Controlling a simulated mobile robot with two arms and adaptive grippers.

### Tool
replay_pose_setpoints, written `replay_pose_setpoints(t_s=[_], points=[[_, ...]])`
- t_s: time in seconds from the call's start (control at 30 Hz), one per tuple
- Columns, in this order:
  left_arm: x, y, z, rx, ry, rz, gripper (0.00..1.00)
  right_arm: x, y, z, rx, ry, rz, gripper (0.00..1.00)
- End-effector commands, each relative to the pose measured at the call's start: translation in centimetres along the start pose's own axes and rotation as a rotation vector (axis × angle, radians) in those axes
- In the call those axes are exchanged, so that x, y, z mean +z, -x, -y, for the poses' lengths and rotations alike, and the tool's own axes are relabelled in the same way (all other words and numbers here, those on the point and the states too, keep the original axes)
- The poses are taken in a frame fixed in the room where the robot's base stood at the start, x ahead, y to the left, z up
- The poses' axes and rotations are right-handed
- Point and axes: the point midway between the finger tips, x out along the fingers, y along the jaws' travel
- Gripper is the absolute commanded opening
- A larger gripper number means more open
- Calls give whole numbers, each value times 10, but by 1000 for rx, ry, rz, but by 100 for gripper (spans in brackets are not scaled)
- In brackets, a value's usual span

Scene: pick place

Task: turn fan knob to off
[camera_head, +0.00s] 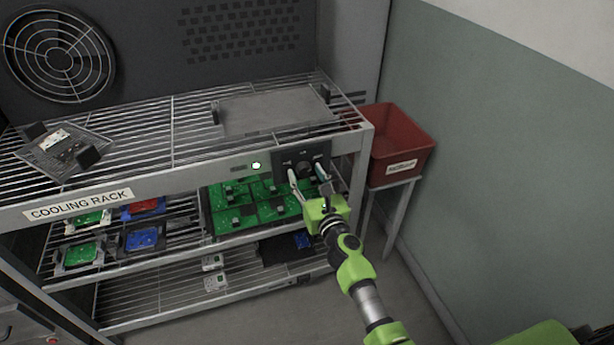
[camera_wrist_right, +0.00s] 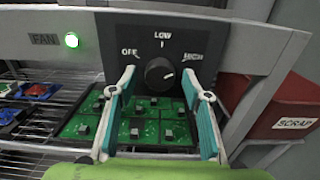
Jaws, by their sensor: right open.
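The black round fan knob (camera_wrist_right: 159,72) sits on a dark control panel (camera_wrist_right: 205,35) marked OFF, LOW and HIGH. A pale mark on the knob appears on its right side, towards HIGH, though it is small. In the head view the knob (camera_head: 304,169) is partly visible on the rack's front rail. My right gripper (camera_head: 307,178) is open in front of the panel. In the right wrist view its two fingers (camera_wrist_right: 158,78) stand left and right of the knob, with nothing held; contact cannot be told. My left gripper is not in view.
A green light (camera_wrist_right: 72,40) glows beside the FAN label. Below the panel, a shelf holds green circuit boards (camera_head: 240,217). A red SCRAP bin (camera_head: 410,146) stands right of the cooling rack (camera_head: 185,173). A grey plate (camera_head: 270,110) lies on the top shelf.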

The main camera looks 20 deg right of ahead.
Motion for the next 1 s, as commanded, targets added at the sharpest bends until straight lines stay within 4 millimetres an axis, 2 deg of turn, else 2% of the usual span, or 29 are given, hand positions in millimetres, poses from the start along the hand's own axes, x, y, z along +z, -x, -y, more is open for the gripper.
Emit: replay_pose_setpoints(t_s=[0.03, 0.07, 0.1, 0.2, 0.67, 1.0], points=[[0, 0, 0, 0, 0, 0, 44, 0, 0, 0, 0, 0, 0, 45], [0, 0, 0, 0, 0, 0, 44, 0, 0, 0, 0, 0, 0, 40], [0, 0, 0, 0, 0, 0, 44, 0, 0, 0, 0, 0, 0, 29], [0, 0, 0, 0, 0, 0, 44, 0, 0, 0, 0, 0, 0, 6], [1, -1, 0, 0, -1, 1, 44, -1, 0, 0, 0, 75, -1, 6], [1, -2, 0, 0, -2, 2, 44, -1, 1, 1, 0, 338, -1, 6]])
